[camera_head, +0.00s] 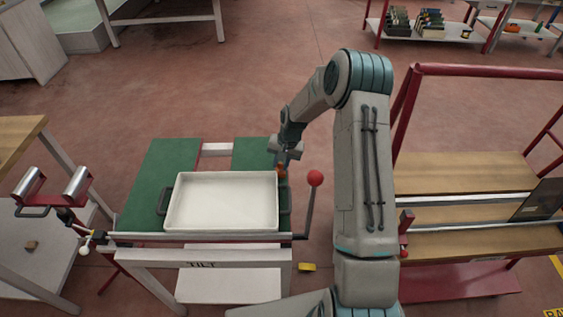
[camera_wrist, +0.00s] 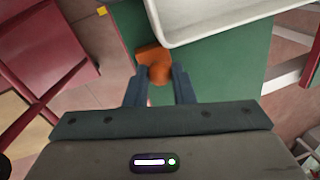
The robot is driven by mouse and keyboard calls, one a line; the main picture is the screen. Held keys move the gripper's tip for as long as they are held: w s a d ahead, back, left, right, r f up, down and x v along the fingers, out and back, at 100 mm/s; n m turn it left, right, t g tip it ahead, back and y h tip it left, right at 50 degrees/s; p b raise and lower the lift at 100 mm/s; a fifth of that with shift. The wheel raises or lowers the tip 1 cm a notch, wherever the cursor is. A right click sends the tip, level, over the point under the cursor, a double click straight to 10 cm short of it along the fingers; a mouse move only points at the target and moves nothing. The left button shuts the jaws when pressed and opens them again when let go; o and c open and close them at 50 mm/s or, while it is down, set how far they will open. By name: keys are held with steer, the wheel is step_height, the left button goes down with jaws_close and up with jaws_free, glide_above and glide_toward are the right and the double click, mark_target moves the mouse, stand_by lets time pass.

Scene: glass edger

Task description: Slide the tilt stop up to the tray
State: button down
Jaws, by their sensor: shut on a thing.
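The white tray (camera_head: 221,201) lies on the green-topped tilt table (camera_head: 172,158), and its corner shows at the top of the wrist view (camera_wrist: 205,22). The orange tilt stop (camera_wrist: 155,59) is on the green surface beside the tray's corner, with a rounded knob toward me. In the head view only a small bit of the stop (camera_head: 282,170) shows under my gripper. My gripper (camera_wrist: 160,82) is shut on the stop's knob. The stop looks very close to the tray; I cannot tell whether they touch.
A lever with a red ball knob (camera_head: 315,178) stands at the table's right edge, near my arm. A red-framed rack with wooden shelves (camera_head: 460,175) is on the right. A roller stand (camera_head: 55,187) is on the left. A yellow block (camera_head: 307,267) lies on the floor.

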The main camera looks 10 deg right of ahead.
steer(key=c, duration=1.3)
jaws_free()
steer(key=shift+o, duration=0.5)
steer(key=shift+r, duration=0.1)
step_height(320, 180, up, 14)
steer(key=s+d+b, duration=0.1)
steer(key=d+b, duration=0.1)
steer(key=shift+d+f+b, duration=0.2)
steer(key=shift+f+b, duration=0.05)
steer(key=shift+b, duration=0.15)
